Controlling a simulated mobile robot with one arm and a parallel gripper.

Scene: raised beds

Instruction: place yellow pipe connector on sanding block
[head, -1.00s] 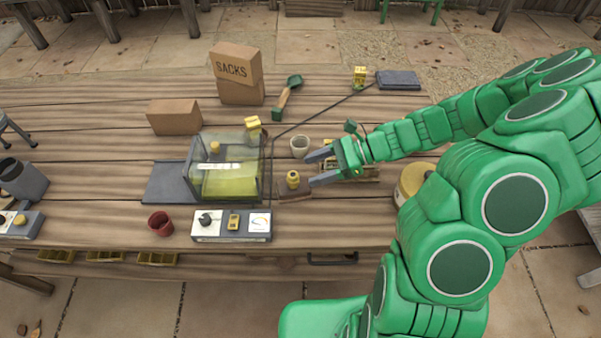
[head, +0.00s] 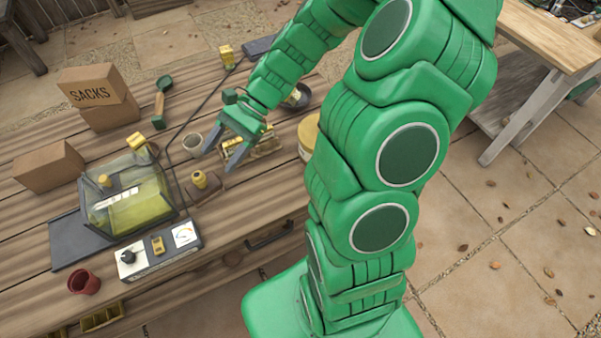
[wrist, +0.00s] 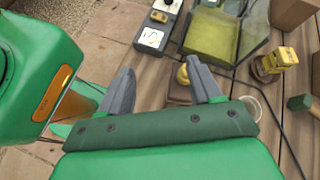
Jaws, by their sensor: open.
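My gripper (head: 229,156) is open and empty above the table, and its two grey fingers also show in the wrist view (wrist: 160,72). Just left of the fingers is a flat brown block (head: 212,193), which looks like the sanding block. A rounded yellow-brass piece (head: 199,179) stands upright on it; I cannot tell whether it is a separate part or a knob. In the wrist view this piece (wrist: 182,75) is partly hidden behind a finger. A chunky yellow fitting (head: 137,141), possibly the pipe connector, is by the clear box's back corner; it also shows in the wrist view (wrist: 274,64).
The clear box (head: 128,195) with yellow-green contents stands left, behind a control panel (head: 160,250). A black cable crosses the table. Another yellow item (head: 227,56) stands at the back.

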